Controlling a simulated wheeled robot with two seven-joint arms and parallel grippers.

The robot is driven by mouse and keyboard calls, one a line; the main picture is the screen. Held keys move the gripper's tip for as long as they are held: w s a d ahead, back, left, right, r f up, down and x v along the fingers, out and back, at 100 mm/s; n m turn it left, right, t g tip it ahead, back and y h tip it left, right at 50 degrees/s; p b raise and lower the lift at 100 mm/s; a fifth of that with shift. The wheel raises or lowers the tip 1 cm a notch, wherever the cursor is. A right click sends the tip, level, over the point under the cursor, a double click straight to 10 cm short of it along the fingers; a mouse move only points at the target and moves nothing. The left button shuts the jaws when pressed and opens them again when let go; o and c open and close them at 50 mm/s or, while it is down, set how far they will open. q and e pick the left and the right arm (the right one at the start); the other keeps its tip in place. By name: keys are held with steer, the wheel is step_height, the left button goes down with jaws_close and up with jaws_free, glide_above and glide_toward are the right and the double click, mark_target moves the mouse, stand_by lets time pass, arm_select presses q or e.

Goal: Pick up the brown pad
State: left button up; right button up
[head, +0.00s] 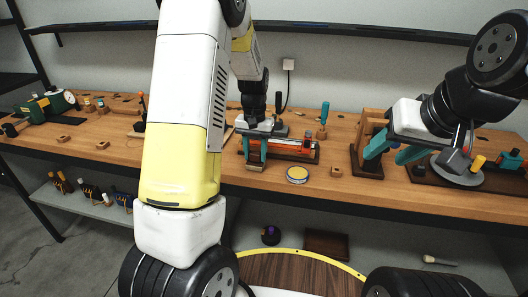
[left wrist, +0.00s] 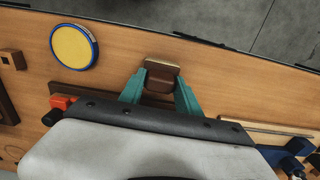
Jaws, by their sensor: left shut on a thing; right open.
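The brown pad (left wrist: 160,82) is a small dark brown block with a paler edge, held between the teal fingers of my left gripper (left wrist: 160,92) in the left wrist view. In the head view my left gripper (head: 255,152) is over the workbench, and the pad (head: 255,166) shows at its fingertips near the front edge. I cannot tell whether the pad touches the bench top. My right gripper (head: 388,152) is open, with teal fingers apart, beside a brown wooden stand at the right.
A round yellow tin with a blue rim (head: 297,174) lies right of my left gripper. An orange-and-grey tool on a dark base (head: 300,148) sits behind it. A small wooden block (head: 336,171) stands nearby. A green machine (head: 45,105) is far left. A shelf (head: 95,205) runs below.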

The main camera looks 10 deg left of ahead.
mark_target(255, 152)
arm_select(q)
jaws_close()
steer(key=shift+r, duration=0.1)
step_height(255, 152, up, 4)
steer(key=shift+f, duration=0.25)
steer(key=s+d+r, duration=0.1)
steer(key=s+d, duration=0.2)
steer(key=s, duration=1.2)
steer(key=shift+s+d+r, duration=0.15)
steer(key=shift+s, duration=0.2)
steer(key=o, duration=0.6)
jaws_free()
steer(key=shift+c, duration=0.2)
steer(key=c, duration=0.5)
